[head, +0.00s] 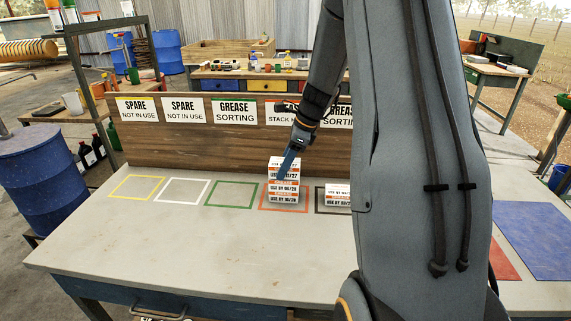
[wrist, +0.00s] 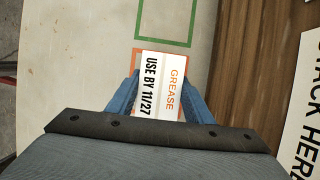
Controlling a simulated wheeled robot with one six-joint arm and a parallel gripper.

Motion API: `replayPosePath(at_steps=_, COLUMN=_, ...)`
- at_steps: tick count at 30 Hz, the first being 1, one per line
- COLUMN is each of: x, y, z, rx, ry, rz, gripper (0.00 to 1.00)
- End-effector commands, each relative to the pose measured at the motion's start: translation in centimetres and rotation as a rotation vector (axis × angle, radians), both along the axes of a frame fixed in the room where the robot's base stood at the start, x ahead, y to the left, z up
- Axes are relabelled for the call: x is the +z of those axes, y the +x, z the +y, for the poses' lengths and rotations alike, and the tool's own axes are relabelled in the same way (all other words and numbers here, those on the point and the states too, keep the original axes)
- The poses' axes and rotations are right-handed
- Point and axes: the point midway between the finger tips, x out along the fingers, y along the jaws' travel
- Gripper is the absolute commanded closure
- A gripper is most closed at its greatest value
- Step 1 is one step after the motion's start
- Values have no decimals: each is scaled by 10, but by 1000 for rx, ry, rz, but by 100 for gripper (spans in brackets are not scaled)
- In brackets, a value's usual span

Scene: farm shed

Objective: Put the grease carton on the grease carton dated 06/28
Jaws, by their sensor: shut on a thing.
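My gripper (head: 283,170) is shut on a white grease carton with an orange-lettered label. In the wrist view this carton (wrist: 160,85) reads "USE BY 11/27" between the blue fingers (wrist: 158,98). In the head view the held carton (head: 288,164) is at the top of a stack in the orange outline. Directly under it is the grease carton dated 06/28 (head: 285,189), and below that one reading 10/28 (head: 284,199). The held carton lines up with the stack; I cannot tell whether it rests on it or hovers slightly above.
Another carton (head: 338,196) sits in the dark outline to the right, partly hidden by my arm. The green (head: 231,207), white (head: 182,205) and yellow (head: 136,199) outlines are empty. A wooden backboard (head: 190,140) with signs stands behind the stack.

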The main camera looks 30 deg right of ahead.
Motion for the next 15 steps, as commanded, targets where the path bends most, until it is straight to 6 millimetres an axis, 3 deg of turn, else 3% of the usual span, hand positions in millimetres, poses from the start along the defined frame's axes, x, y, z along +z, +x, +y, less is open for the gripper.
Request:
replayPosePath(at_steps=11, x=-6, y=0, z=-1, rx=-2, ry=-1, rz=-1, gripper=78)
replayPosePath(at_steps=12, x=-6, y=0, z=-1, rx=-1, ry=-1, rz=-2, gripper=50)
replayPosePath(at_steps=15, x=-5, y=0, z=-1, rx=-1, ry=-1, rz=-2, gripper=35)
